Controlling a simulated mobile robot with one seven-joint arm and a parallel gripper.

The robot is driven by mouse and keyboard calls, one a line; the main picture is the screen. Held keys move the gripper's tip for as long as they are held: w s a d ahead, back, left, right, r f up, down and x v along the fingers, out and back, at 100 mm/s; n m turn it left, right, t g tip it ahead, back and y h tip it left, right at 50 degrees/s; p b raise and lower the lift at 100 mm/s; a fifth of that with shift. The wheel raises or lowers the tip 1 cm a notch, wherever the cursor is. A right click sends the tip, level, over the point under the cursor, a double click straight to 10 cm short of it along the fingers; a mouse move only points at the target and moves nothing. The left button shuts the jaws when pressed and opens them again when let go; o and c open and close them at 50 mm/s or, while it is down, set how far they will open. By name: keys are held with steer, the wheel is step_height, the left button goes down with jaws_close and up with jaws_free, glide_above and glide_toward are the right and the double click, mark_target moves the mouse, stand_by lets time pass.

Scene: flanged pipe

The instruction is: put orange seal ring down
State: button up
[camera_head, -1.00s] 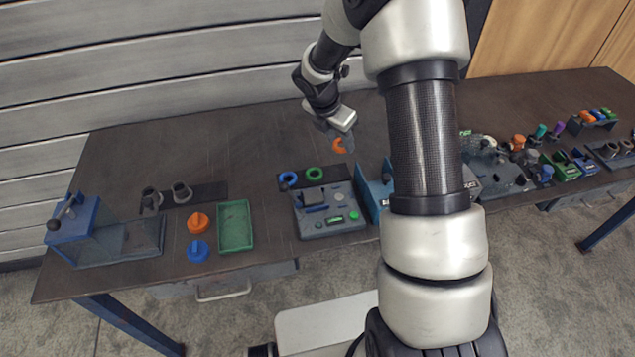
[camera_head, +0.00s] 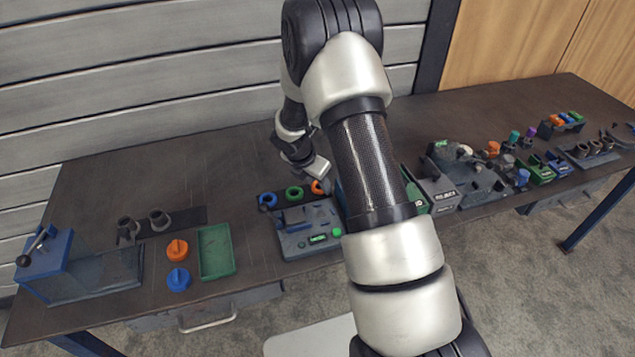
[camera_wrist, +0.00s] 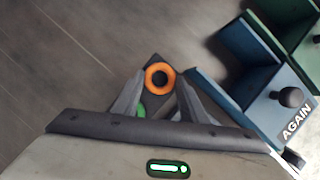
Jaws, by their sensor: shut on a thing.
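The orange seal ring (camera_wrist: 159,77) is at the tips of my gripper (camera_wrist: 158,92) in the wrist view. The fingers are shut on it. In the head view the orange ring (camera_head: 317,187) shows at the right end of a dark strip (camera_head: 265,202), beside the green ring (camera_head: 294,193) and the blue ring (camera_head: 268,200). My gripper is partly hidden behind my wrist there. The ring looks at or close to the strip; I cannot tell whether it touches. In the wrist view the green ring (camera_wrist: 140,110) is partly hidden by a finger.
A grey device (camera_head: 308,228) with green lights stands in front of the strip. A blue bin marked AGAIN (camera_wrist: 262,88) stands close on the right. A green tray (camera_head: 216,252), orange knob (camera_head: 177,249) and blue knob (camera_head: 178,279) are at left. The table behind is clear.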

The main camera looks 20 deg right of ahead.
steer(key=shift+f, duration=0.2)
steer(key=o, duration=0.7)
steer(key=shift+o, duration=0.2)
steer(key=shift+r, duration=0.1)
